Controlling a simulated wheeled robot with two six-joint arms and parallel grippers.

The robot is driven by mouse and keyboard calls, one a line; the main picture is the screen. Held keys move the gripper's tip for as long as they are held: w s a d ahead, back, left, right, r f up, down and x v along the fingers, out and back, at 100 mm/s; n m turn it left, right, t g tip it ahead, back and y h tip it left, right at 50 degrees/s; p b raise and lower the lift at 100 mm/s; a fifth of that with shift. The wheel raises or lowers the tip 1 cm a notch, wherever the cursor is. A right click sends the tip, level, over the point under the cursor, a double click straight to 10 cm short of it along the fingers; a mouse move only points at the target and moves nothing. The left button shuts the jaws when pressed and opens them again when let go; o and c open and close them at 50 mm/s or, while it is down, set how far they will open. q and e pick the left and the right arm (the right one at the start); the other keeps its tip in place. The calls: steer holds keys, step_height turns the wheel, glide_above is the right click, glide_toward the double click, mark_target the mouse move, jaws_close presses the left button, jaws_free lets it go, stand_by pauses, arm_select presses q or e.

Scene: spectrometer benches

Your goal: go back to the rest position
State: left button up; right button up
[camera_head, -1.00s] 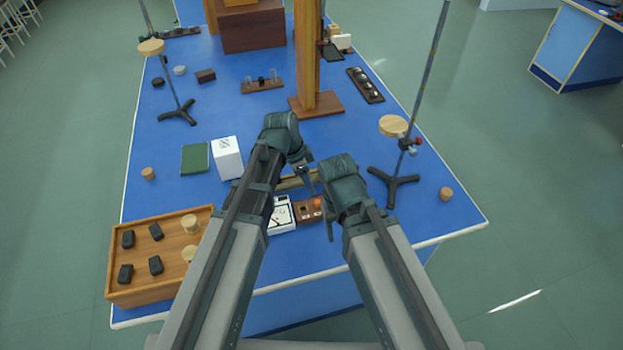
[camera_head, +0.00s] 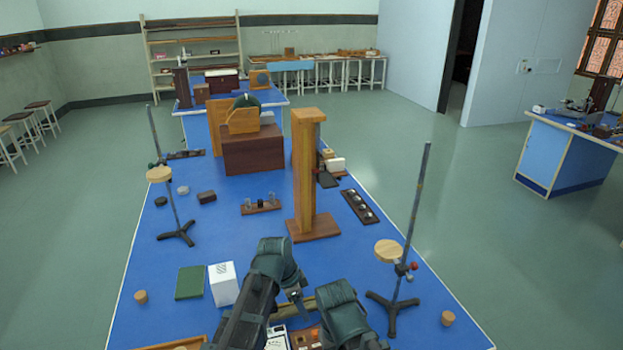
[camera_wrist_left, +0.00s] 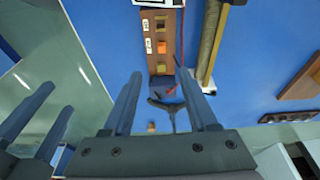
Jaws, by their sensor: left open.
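My left gripper (camera_head: 297,297) is over the near part of the blue bench (camera_head: 262,225), with its jaw partly showing in the head view. In the left wrist view its two fingers (camera_wrist_left: 160,75) stand wide apart with nothing between them. My right gripper (camera_head: 342,312) is close beside it on the right; its fingertips are hard to see in the head view. In the left wrist view two separate fingers of the right gripper (camera_wrist_left: 58,97) show at the left edge, with an empty gap between them.
A tripod stand (camera_head: 393,302) is close on the right. A wooden post (camera_head: 305,175) stands ahead. A slotted wooden block (camera_wrist_left: 149,45) lies below, beside a brass-coloured bar (camera_wrist_left: 212,45).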

arm_select(q)
steer(key=s+a+n+g+y, duration=0.1)
steer(key=s+n+y, duration=0.3)
steer(key=s+n, duration=0.6)
steer(key=s+a, duration=0.1)
steer(key=s, duration=0.4)
steer(key=shift+f, duration=0.3)
